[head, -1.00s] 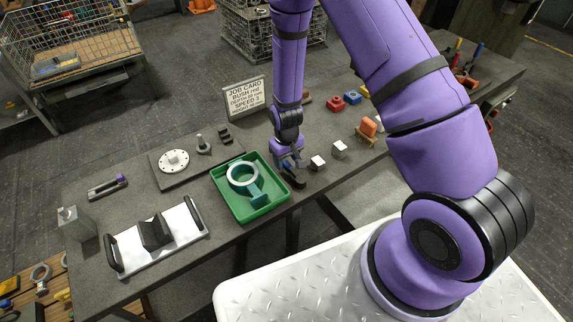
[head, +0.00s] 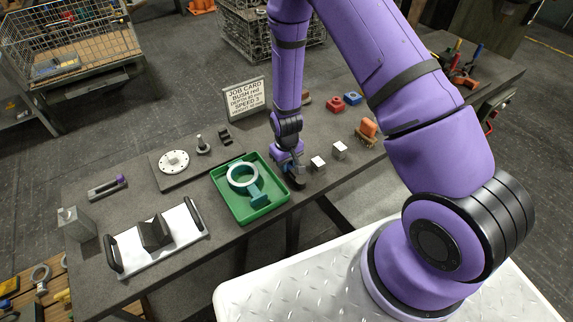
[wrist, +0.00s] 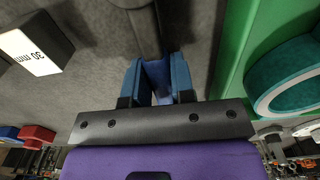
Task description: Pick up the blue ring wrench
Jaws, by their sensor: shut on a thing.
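My gripper (head: 289,166) is low at the table, just right of the green tray. In the wrist view my gripper (wrist: 156,88) has its two blue fingers shut on a narrow blue piece, which I take for the handle of the blue ring wrench (wrist: 157,71). A dark, rounded part extends beyond it, towards the top of the picture. The dark end also shows under the gripper in the head view (head: 297,183). No ring shape shows; the rest is hidden by my gripper. I cannot tell whether it touches the table.
The green tray (head: 222,201) holding a teal ring-shaped casting (head: 243,178) stands close on the left. White-topped blocks (head: 318,163) stand close on the right; one reads "30 mm" in the wrist view (wrist: 36,50). A job card (head: 245,98) stands behind.

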